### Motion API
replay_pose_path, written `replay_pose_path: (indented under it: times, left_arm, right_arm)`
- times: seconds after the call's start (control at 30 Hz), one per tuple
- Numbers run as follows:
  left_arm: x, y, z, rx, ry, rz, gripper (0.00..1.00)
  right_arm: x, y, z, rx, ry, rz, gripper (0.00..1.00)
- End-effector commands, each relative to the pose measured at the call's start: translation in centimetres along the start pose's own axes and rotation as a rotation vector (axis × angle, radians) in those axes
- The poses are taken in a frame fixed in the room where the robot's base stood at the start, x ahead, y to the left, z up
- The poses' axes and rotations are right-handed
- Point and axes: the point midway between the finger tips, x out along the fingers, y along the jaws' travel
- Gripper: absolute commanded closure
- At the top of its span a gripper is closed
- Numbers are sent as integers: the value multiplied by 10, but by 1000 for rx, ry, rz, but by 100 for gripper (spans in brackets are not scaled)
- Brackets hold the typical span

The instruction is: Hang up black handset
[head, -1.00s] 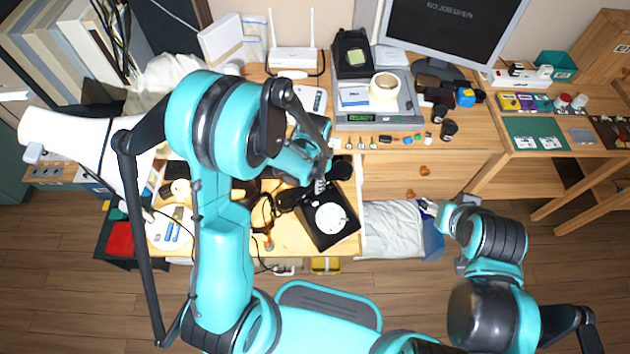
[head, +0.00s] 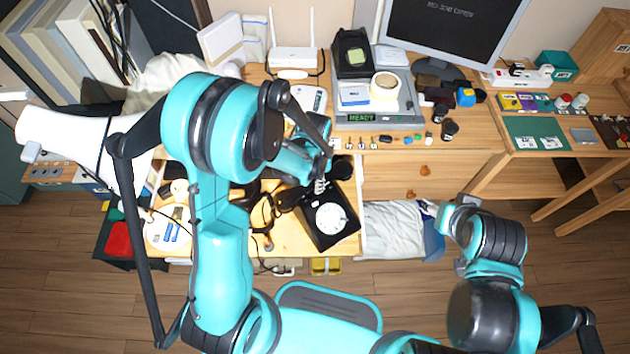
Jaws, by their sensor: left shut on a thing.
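The black dial phone (head: 318,237) with a white round dial (head: 331,217) sits slightly turned on the light wooden surface below the desk. My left gripper (head: 319,185) is at the phone's far edge, shut on the black handset (head: 288,199). One dark end of the handset shows to the left of the fingers and the other to the upper right. The fingers hide its middle, and I cannot tell whether it touches the phone's cradle. My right gripper (head: 428,209) is at the right, away from the phone, too small to read its fingers.
A black cord (head: 263,212) lies looped left of the phone. A white plate (head: 168,229) is farther left. The desk above holds a grey scale (head: 379,120), a tape roll (head: 384,87) and several small items. A grey cloth bag (head: 392,230) is right of the phone.

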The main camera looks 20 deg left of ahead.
Motion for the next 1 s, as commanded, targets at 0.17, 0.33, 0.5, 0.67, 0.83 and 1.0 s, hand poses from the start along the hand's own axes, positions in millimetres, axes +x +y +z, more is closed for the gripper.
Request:
replay_pose_path:
  times: [0.17, 0.33, 0.5, 0.67, 0.83, 1.0]
  left_arm:
    - [2, 0, 0, 0, 0, 0, 100]
    - [6, 0, 0, 0, 0, 0, 100]
    - [10, 0, 0, 0, 0, 0, 100]
    - [14, 0, 0, 0, 0, 0, 100]
    - [18, 0, 0, 0, 0, 0, 100]
    - [23, 0, 0, 0, 0, 0, 100]
  right_arm:
    - [1, 0, 1, 0, 0, 0, 50]
    - [4, 0, 3, 0, 0, 0, 50]
    - [8, 0, 6, 0, 0, 0, 50]
    - [11, 0, 8, 0, 0, 0, 50]
    - [14, 0, 10, 0, 0, 0, 50]
    - [17, 0, 12, 0, 0, 0, 50]
